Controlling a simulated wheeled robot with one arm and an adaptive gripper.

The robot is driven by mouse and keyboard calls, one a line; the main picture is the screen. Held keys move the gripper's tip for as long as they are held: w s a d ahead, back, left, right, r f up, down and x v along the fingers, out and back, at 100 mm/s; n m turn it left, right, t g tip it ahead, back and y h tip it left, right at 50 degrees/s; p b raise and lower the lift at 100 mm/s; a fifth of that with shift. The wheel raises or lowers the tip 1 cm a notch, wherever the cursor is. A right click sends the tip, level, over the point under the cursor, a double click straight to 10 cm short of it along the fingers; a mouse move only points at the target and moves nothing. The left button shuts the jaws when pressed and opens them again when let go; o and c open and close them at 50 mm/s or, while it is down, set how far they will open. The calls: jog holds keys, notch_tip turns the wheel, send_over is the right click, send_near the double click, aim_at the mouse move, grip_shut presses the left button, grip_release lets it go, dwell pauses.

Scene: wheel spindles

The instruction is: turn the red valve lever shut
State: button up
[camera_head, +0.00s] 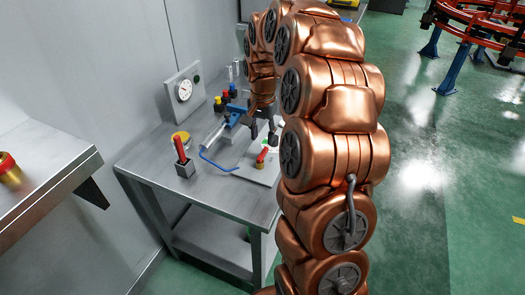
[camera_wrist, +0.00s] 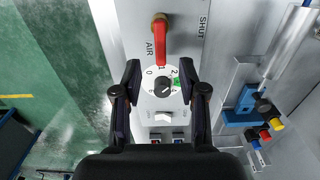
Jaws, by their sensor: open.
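The red valve lever (camera_wrist: 161,45) shows at the top of the wrist view, on a brass body on a light panel (camera_wrist: 187,35). It points down the picture towards a white dial with a black knob (camera_wrist: 163,86). "AIR" is printed left of the lever and "SHUT" to its right. My gripper (camera_wrist: 160,66) is open, with its fingers on either side of the dial and nothing between them touching. In the head view the lever (camera_head: 262,155) stands on the plate just below my gripper (camera_head: 263,133), apart from it.
A blue fixture (camera_wrist: 246,105) and colored buttons (camera_wrist: 268,125) are right of the panel. On the steel table (camera_head: 150,160) are a gauge (camera_head: 184,90), a red-handled tool in a block (camera_head: 181,150) and a blue cable (camera_head: 215,163). A shelf (camera_head: 40,180) is at the left.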

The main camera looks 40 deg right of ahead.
aim_at(262, 153)
notch_tip(262, 153, down, 7)
jog(key=shift+r, duration=0.2)
grip_shut()
dwell(0.4)
